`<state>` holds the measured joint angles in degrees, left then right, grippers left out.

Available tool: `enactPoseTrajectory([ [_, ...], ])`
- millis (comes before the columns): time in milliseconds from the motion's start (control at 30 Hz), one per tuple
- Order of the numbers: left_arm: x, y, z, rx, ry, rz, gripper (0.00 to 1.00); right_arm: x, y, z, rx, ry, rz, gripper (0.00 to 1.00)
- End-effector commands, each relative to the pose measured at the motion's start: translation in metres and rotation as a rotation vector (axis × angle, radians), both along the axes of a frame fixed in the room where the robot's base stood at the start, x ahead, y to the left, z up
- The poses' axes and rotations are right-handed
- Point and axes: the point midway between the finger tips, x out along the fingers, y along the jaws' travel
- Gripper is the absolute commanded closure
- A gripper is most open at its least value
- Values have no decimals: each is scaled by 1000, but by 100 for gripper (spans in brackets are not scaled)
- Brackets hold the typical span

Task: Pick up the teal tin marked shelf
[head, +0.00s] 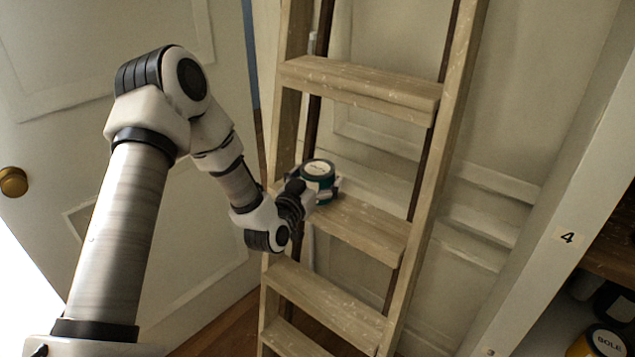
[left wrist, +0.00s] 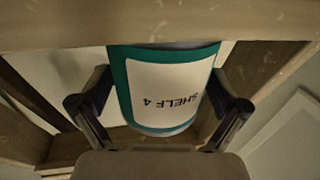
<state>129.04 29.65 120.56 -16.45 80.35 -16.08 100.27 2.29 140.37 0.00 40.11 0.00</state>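The teal tin (head: 318,176) stands upright on a step of the wooden ladder (head: 363,228) in the head view. It has a pale lid label. In the left wrist view the teal tin (left wrist: 123,88) shows a white side label reading SHELF 4, upside down in the picture; its base is hidden behind the step's edge (left wrist: 60,22). My left gripper (head: 317,193) reaches in from the left. In the left wrist view its fingers (left wrist: 162,85) lie against both sides of the tin, with no clear gap. My right gripper is not in view.
Ladder rails stand on both sides of the step, with another step (head: 365,84) above. A door with a brass knob (head: 13,181) is at left.

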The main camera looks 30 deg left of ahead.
Motion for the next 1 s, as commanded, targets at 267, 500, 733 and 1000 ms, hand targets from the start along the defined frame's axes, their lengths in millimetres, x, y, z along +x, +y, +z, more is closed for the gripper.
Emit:
enactPoseTrajectory([
  [267, 0, 0, 1, 0, -3, 0, 81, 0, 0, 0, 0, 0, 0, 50],
  [500, 0, 0, 2, 0, -3, 0, 81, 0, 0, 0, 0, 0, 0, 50],
  [733, 0, 0, 20, 0, -6, 0, 81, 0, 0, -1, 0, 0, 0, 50],
  [1000, -25, -4, 38, -5, -2, 0, 81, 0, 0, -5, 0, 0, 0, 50],
])
